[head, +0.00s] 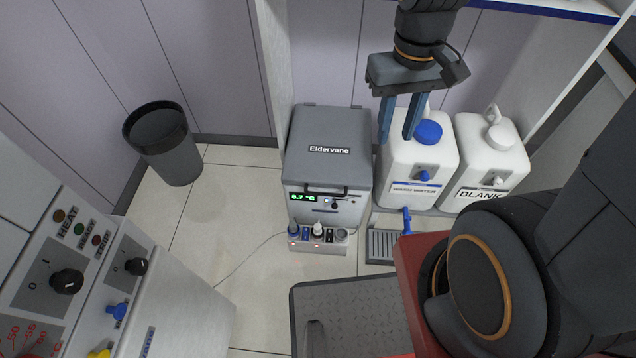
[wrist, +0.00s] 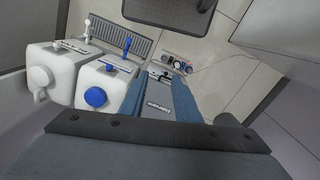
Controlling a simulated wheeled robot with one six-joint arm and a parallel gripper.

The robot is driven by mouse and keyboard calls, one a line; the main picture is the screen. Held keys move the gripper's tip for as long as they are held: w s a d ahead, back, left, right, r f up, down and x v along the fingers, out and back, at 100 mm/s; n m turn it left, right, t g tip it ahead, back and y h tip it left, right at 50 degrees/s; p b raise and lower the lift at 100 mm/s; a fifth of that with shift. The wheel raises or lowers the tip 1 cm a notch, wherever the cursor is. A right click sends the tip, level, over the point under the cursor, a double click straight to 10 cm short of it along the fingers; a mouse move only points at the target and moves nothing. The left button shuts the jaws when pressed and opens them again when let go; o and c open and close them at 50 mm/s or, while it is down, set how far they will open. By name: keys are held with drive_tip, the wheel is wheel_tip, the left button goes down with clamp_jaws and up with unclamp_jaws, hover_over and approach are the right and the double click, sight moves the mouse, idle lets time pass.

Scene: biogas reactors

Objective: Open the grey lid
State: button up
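The grey lid (head: 327,148), labelled "Eldervane", lies closed on a grey and white box unit (head: 328,207) with a green temperature display. A dark handle (head: 325,190) runs along the lid's front edge. My gripper (head: 398,138) hangs to the right of the lid, above the white containers, with its two blue fingers apart and nothing between them. In the wrist view the grey lid (wrist: 157,104) shows between the two blue fingers, some way off. The fingers hide parts of the unit there.
A white container (head: 418,165) with a blue cap and another marked "BLANK" (head: 488,160) stand right of the unit. A power strip (head: 318,243) lies before it. A black bin (head: 163,142) stands left. Control cabinets (head: 100,260) fill the lower left.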

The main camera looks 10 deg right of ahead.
drive_tip(key=w+a+f+n+h+b, duration=0.1)
drive_tip(key=w+a+f+n+b, duration=0.25)
drive_tip(key=f+b, duration=0.45)
drive_tip(key=w+a+f+n+h+b, duration=0.1)
drive_tip(key=w+a+f+n+b, duration=0.3)
drive_tip(key=f, duration=0.7)
drive_tip(key=n+t+h+b, duration=0.15)
drive_tip(key=n+b, duration=0.55)
drive_tip(key=b, duration=0.7)
approach(322, 193)
drive_tip(key=shift+h, duration=0.45)
drive_tip(key=x, duration=0.2)
drive_tip(key=b+x, duration=0.1)
drive_tip(key=x, duration=0.2)
drive_tip(key=b+x, duration=0.1)
drive_tip(key=x, duration=0.1)
drive_tip(key=shift+a+f, duration=0.3)
drive_tip(key=shift+f, duration=0.05)
clamp_jaws()
